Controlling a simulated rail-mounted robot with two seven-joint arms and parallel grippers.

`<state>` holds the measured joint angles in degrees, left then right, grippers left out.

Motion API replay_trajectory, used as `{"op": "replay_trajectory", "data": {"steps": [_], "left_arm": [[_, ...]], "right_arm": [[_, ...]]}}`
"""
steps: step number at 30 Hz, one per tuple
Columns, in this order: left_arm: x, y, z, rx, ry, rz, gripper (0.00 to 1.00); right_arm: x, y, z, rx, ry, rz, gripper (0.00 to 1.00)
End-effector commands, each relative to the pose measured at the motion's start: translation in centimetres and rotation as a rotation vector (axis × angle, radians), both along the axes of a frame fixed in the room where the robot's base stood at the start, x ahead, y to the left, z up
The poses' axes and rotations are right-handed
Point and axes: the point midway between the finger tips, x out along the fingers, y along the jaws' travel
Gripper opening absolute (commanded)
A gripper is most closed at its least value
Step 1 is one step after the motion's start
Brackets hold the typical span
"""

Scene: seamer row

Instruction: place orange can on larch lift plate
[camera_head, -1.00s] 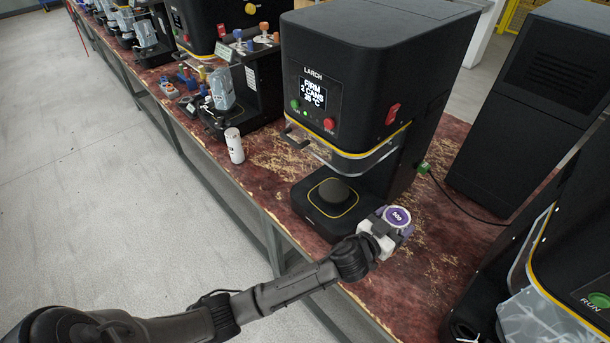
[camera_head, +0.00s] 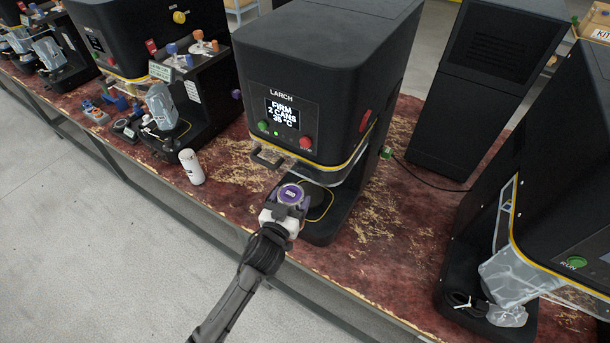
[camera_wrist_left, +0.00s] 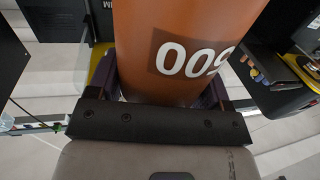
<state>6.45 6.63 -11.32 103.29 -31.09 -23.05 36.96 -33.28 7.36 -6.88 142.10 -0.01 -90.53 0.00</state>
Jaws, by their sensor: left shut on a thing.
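My left gripper (camera_head: 287,206) is shut on the orange can (camera_wrist_left: 185,45), whose side carries a dark label with white digits in the left wrist view. The can appears upright, in front of the open bay of the black LARCH seamer (camera_head: 310,90). The round dark larch lift plate (camera_head: 319,201) sits on the machine's yellow-outlined base, partly hidden behind the can and gripper. My right gripper is not in view.
A white can or bottle (camera_head: 191,167) stands near the table's front edge, left of the machine. The raised clear guard and its handle (camera_head: 267,157) are above the bay. Another seamer (camera_head: 550,190) stands at right. Worn red tabletop (camera_head: 385,235) is free between them.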

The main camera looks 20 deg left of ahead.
Motion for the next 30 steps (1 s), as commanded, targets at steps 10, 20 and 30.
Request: {"op": "replay_trajectory", "data": {"steps": [10,20,30], "left_arm": [[8.7,0.2,0.2,0.002,-0.005,0.000,0.01],[13.6,0.3,0.1,0.001,-0.004,0.000,0.01],[14.2,0.3,-1.9,0.000,-0.001,0.000,0.01]], "right_arm": [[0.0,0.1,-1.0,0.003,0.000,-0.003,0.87],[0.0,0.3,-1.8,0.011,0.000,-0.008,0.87],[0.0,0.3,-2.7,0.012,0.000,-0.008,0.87]]}}
